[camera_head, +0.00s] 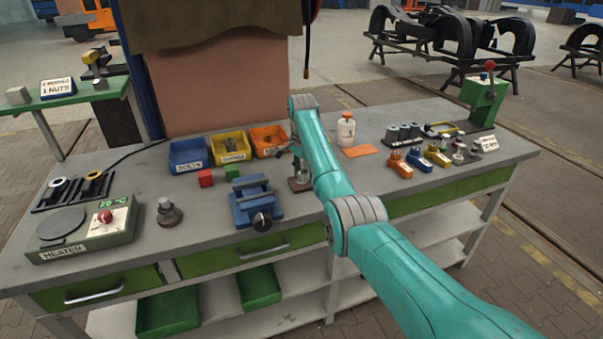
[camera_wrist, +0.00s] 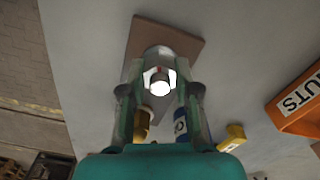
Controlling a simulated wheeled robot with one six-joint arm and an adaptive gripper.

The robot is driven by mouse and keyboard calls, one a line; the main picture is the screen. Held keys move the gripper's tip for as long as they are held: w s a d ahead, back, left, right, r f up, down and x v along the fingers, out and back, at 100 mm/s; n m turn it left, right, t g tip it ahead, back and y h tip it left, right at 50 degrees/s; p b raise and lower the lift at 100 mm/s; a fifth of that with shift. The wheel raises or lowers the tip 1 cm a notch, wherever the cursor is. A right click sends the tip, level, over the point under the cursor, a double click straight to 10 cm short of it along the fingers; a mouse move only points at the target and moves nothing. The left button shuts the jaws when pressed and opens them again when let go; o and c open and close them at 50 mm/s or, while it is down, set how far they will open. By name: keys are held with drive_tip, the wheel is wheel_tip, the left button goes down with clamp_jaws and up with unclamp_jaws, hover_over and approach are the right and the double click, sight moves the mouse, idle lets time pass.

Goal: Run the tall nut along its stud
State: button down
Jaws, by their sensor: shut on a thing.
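In the wrist view, my gripper (camera_wrist: 160,88) has its two fingers closed on the sides of a bright, pale hexagonal nut (camera_wrist: 151,85). The end of a round stud (camera_wrist: 160,74) shows inside the nut's outline, so the nut appears to be around it. How far along the stud the nut sits cannot be told. Behind them is a grey round part on a brown base plate (camera_wrist: 186,45). In the head view, the base plate (camera_head: 300,185) lies on the bench below my gripper (camera_head: 298,168); my arm partly hides this spot, and the nut is not clear there.
Blue (camera_head: 188,156), yellow (camera_head: 230,147) and orange (camera_head: 270,140) bins stand left of my arm. A blue vise (camera_head: 256,205) stands nearer the front. A white bottle (camera_head: 346,130) and an orange mat (camera_head: 358,152) are to the right. A heater (camera_head: 80,235) is far left.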

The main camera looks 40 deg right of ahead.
drive_tip(key=m, duration=0.4)
drive_tip(key=shift+w+r+m, duration=0.15)
drive_tip(key=shift+r+m, duration=0.2)
drive_tip(key=shift+m, duration=0.05)
idle(0.4)
drive_tip(key=c, duration=0.9)
unclamp_jaws()
drive_tip(key=shift+c, duration=0.2)
drive_tip(key=shift+o, duration=0.5)
drive_tip(key=shift+f, duration=0.15)
wheel_tip(320, 180, up, 12)
